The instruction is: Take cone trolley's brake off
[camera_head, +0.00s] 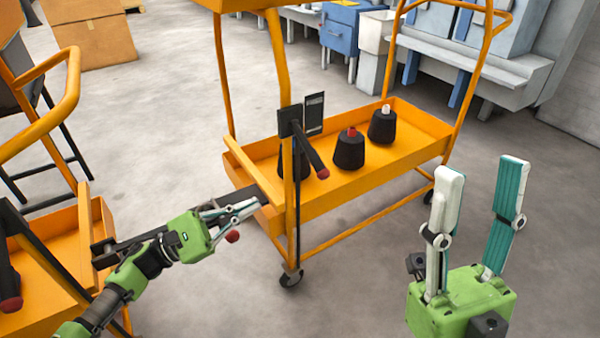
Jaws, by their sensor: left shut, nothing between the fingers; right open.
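The cone trolley (347,190) is an orange frame cart with a tray holding black yarn cones. On its near post sits a black brake lever (313,155) with a dark red end, slanting down to the right from a black plate. A thin dark rod runs down the post toward a caster (290,278). My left gripper (250,208) is shut and empty, just left of the post and below the lever, apart from the lever. A red knob (233,236) shows right below its fingers. My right gripper (482,172) is open and empty, pointing up at the right.
A second orange trolley (60,245) stands at the left. A dark bar (210,207) spans between the trolleys, behind my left gripper. Cardboard boxes (88,35) and grey-blue machines (500,70) stand behind. The floor right of the cone trolley is clear.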

